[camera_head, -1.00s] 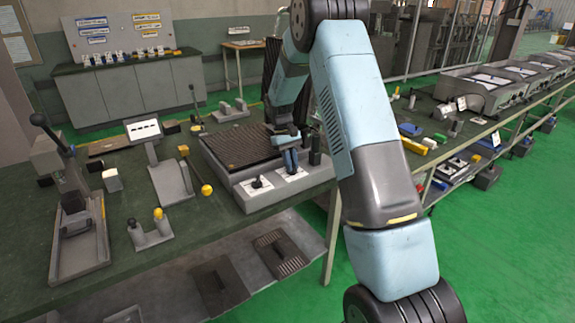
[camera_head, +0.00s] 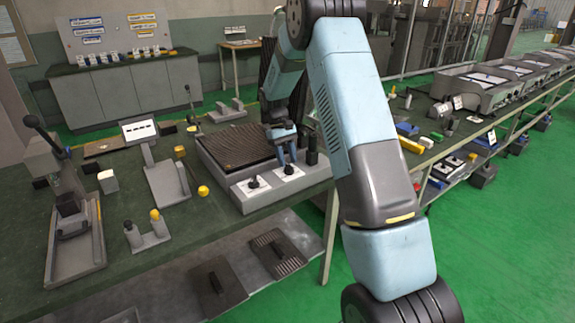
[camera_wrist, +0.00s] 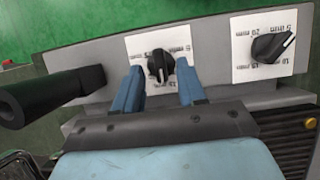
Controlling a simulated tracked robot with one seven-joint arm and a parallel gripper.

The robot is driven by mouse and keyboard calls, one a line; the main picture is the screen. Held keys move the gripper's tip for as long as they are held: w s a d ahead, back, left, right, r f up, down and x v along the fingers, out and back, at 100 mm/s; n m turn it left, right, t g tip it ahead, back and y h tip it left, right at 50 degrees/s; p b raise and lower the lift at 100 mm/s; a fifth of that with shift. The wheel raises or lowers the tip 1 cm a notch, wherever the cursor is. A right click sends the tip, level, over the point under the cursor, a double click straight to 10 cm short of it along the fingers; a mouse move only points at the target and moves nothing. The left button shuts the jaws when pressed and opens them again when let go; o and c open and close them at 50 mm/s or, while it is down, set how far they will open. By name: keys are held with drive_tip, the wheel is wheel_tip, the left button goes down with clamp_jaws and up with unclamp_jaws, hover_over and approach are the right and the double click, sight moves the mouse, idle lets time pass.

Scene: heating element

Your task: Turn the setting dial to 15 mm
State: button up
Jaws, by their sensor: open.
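Two black dials sit on white plates on the front of a grey heating unit (camera_head: 262,200). In the wrist view, one dial (camera_wrist: 160,66) lies between my gripper's fingertips (camera_wrist: 159,84), its white mark towards the bottom. The other dial (camera_wrist: 271,46) is to the right, its mark towards the upper right, on a plate with mm markings. The middle plate's small print is hard to read. In the head view, my gripper (camera_head: 285,152) is just above the right dial (camera_head: 289,169); the left dial (camera_head: 254,182) is clear. My gripper is open and empty; contact cannot be told.
A black upright post (camera_head: 312,150) stands close to the right of the dials; it shows large in the wrist view (camera_wrist: 50,95). A ribbed dark plate (camera_head: 236,146) covers the unit's top. A yellow ball (camera_head: 203,191) is to the left.

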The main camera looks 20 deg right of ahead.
drive_tip(key=v, duration=1.1)
drive_tip(key=shift+r, duration=0.15)
drive_tip(key=s+r+m+t, duration=0.2)
drive_tip(key=s+r+t, duration=0.3)
drive_tip(key=s+r, duration=1.35)
drive_tip(key=s+f+t, duration=0.1)
drive_tip(key=s+t, duration=0.1)
drive_tip(key=s, duration=1)
drive_tip(key=s+f+m+t+y, duration=0.1)
drive_tip(key=s+f+t, duration=0.1)
drive_tip(key=s, duration=1)
drive_tip(key=shift+d+m+t, duration=0.2)
drive_tip(key=shift+m+t, duration=0.1)
drive_tip(key=shift+t, duration=0.2)
